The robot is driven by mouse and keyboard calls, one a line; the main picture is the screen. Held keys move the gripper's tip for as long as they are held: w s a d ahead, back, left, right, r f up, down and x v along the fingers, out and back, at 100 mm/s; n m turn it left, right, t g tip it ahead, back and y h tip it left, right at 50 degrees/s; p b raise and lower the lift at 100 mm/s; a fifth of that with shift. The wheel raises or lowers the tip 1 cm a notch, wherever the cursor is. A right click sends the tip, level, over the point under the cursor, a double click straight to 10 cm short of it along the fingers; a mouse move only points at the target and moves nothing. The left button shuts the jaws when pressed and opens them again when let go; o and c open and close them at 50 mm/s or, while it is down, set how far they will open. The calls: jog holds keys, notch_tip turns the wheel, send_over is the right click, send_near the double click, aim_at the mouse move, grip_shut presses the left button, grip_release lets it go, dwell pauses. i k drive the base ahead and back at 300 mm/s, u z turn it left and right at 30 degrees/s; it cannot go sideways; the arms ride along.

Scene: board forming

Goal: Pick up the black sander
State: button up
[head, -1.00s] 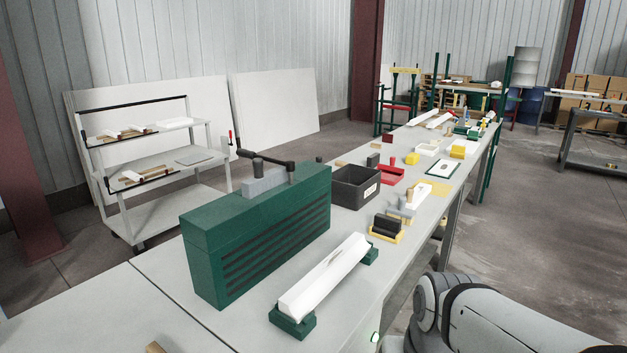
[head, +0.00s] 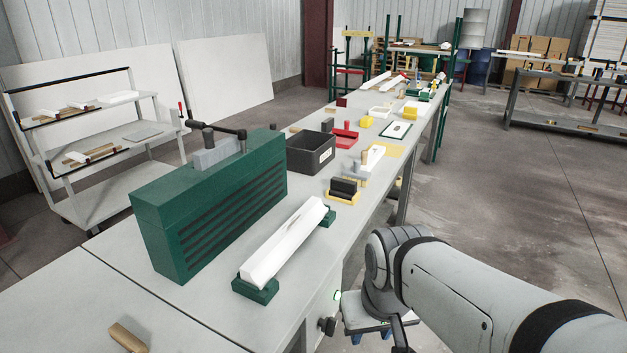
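A black block with a dark top, which looks like the black sander (head: 343,187), sits in a low yellow holder (head: 341,200) near the right edge of the long grey workbench. It lies beyond the white bar on green supports and stands clear of my arm. My arm (head: 470,290) reaches in from the lower right, to the right of the bench. Its fingertips do not show clearly, so I cannot see the gripper's opening.
A large green slatted box (head: 215,210) and a white bar (head: 283,243) on green supports stand in front. A black bin (head: 310,152) is left of the sander. Red, yellow and white items lie farther along the bench. The floor right of the bench is open.

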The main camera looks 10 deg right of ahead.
aim_at(345, 191)
jog(key=z, duration=0.75)
jog(key=k, duration=1.15)
jog(key=z, duration=1.05)
jog(key=i, duration=1.9)
jog(key=u, duration=1.1)
jog(key=i, duration=1.3)
jog(key=u, duration=1.15)
jog(key=i, duration=0.5)
jog(key=u, duration=0.15)
jog(key=k, duration=0.7)
